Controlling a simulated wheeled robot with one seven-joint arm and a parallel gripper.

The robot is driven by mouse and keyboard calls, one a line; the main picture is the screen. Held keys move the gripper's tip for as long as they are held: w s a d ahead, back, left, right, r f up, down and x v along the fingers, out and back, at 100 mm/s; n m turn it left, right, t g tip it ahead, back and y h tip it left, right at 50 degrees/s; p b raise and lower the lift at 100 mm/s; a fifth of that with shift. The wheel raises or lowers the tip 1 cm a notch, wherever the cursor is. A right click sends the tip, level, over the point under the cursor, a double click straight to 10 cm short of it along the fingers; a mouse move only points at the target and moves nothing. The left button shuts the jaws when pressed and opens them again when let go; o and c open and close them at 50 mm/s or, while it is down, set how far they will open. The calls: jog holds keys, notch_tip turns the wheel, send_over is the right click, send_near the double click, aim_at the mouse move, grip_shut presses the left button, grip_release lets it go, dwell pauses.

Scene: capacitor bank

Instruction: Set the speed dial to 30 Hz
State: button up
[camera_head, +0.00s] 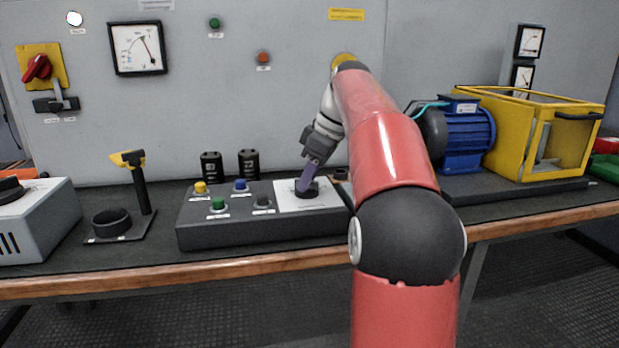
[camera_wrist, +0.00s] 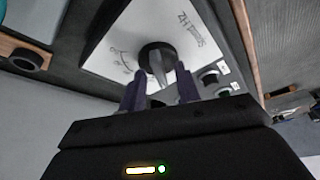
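The speed dial (camera_head: 307,190) is a black round knob on a white plate (camera_head: 326,196) at the right end of the grey control box. In the wrist view the knob (camera_wrist: 152,50) has a raised grey pointer ridge and sits on the white plate (camera_wrist: 110,52) with "Hz" lettering and scale marks. The scale numbers are too small to read. My gripper (camera_head: 306,181) is above the dial, fingers pointing down at it. In the wrist view my gripper's two purple fingers (camera_wrist: 160,72) are apart, one on each side of the ridge, with visible gaps. Contact with the knob cannot be told.
The control box (camera_head: 270,232) also carries yellow (camera_head: 200,187), green (camera_head: 218,203), blue (camera_head: 240,185) and dark (camera_head: 263,202) buttons left of the dial. Two black cylinders (camera_head: 230,165) stand behind it. A blue motor (camera_head: 468,135) and yellow cage (camera_head: 545,130) stand right.

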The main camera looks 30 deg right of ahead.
grip_shut()
jog(key=shift+m, duration=0.3)
jog(key=m, duration=0.1)
jog(key=m+h, duration=0.1)
jog(key=m, duration=0.1)
jog(key=shift+s+a+r+t+p, duration=0.1)
jog(key=shift+a+t+p, duration=0.1)
jog(key=shift+t+p, duration=0.1)
jog(key=m+h, duration=0.1)
jog(key=m, duration=0.1)
jog(key=m+p, duration=0.1)
jog(key=m, duration=0.1)
jog(key=shift+a+t+h, duration=0.1)
jog(key=shift+t+h, duration=0.2)
jog(key=shift+h, duration=0.1)
jog(key=m, duration=0.2)
jog(key=m+h+p, duration=0.1)
jog(key=m, duration=0.1)
jog(key=shift+a+h, duration=0.1)
jog(key=shift+h, duration=0.2)
jog(key=shift+m+h+p, duration=0.4)
jog(key=shift+m+p, duration=0.25)
jog(key=shift+m, duration=0.55)
